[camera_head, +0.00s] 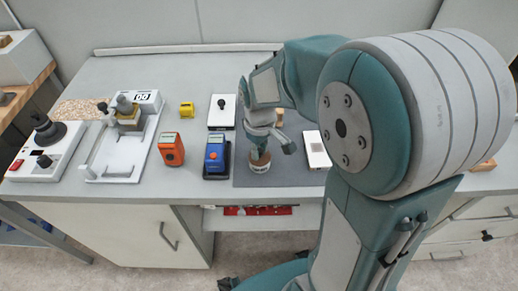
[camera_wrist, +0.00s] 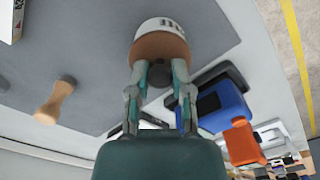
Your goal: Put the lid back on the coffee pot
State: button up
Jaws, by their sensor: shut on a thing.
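A short round white pot (camera_head: 259,168) with dark marks and a brown top stands on the grey mat (camera_head: 293,178). In the wrist view the white pot (camera_wrist: 163,28) shows with the brown lid (camera_wrist: 160,46) against it. A dark round knob (camera_wrist: 160,73) is on the lid's face. My gripper (camera_wrist: 160,72) has one finger on each side of the knob and is shut on the lid. In the head view my gripper (camera_head: 265,147) is right above the pot. Whether the lid is fully seated is hard to tell.
A blue device (camera_head: 216,154) stands close left of the pot, with an orange device (camera_head: 171,149) farther left. A white box (camera_head: 317,149) lies to the right. A wooden piece with a dark knob (camera_wrist: 56,102) stands behind the pot. The mat's front right is clear.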

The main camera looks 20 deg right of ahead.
jog(key=o, duration=0.8)
jog(key=shift+c, duration=0.2)
jog(key=o, duration=0.4)
jog(key=shift+o, duration=0.2)
jog(key=shift+r, duration=3.55)
